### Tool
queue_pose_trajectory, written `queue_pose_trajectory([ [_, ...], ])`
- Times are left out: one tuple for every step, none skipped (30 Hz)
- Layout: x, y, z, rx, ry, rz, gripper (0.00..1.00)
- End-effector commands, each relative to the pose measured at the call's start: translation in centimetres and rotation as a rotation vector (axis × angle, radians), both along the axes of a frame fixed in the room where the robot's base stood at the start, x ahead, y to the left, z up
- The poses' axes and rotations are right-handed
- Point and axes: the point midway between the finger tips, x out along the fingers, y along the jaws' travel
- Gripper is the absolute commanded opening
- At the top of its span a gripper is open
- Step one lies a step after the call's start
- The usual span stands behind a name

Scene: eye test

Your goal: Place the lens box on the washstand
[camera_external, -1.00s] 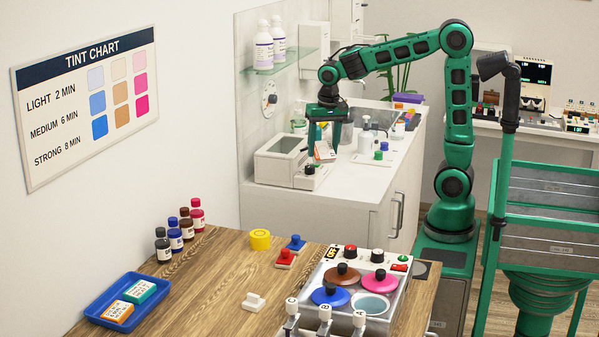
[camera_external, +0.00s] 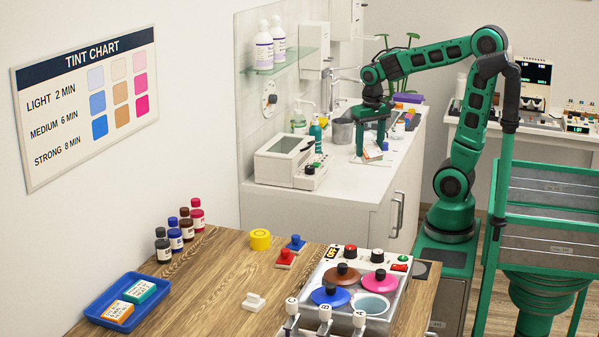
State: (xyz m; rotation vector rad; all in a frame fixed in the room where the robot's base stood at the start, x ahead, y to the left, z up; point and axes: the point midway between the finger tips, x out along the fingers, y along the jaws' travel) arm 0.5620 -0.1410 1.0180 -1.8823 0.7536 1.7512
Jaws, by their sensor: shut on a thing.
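My gripper (camera_external: 370,148) is over the white counter, pointing down. It is shut on a small white box with an orange-red part (camera_external: 373,153), which I take to be the lens box. The box looks tilted, and its lower edge is near a pale tray or mat on the counter; I cannot tell whether it touches. The white counter with cabinet doors (camera_external: 345,189), which has a tap at the back, appears to be the washstand. My fingers hide part of the box and of the items behind.
A white machine with a window lid (camera_external: 285,160) stands left on the counter, with a green bottle (camera_external: 315,133) and a grey cup (camera_external: 342,130) behind it. A blue tray (camera_external: 92,309) with two similar boxes is on the wooden table. The counter front is clear.

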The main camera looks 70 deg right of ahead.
Motion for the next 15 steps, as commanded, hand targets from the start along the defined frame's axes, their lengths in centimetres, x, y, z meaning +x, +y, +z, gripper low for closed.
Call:
queue_pose_trajectory([
  [-0.8, -0.4, -0.2, 0.002, 0.004, 0.005, 0.21],
  [-1.3, -0.6, -0.2, 0.004, 0.005, 0.009, 0.21],
  [-1.9, -0.9, -0.4, 0.006, 0.009, 0.016, 0.21],
  [-2.4, -1.0, -0.5, 0.007, 0.012, 0.02, 0.21],
  [-2.8, -1.2, -0.6, 0.009, 0.015, 0.025, 0.21],
  [-3.5, -1.5, -0.8, 0.011, 0.017, 0.032, 0.21],
  [-3.9, -1.6, -0.9, 0.015, 0.02, 0.037, 0.21],
  [-4.4, -1.8, -1.0, 0.016, 0.022, 0.042, 0.21],
  [-5.0, -2.0, -1.2, 0.019, 0.025, 0.05, 0.21],
  [-5.5, -2.1, -1.3, 0.021, 0.027, 0.056, 0.21],
  [-6.0, -2.2, -1.4, 0.024, 0.028, 0.06, 0.21],
  [-6.6, -2.4, -1.6, 0.028, 0.031, 0.067, 0.21],
  [-7.1, -2.5, -1.8, 0.031, 0.033, 0.072, 0.21],
  [-7.6, -2.6, -1.9, 0.034, 0.035, 0.079, 0.21],
  [-8.2, -2.7, -2.1, 0.038, 0.037, 0.086, 0.21],
])
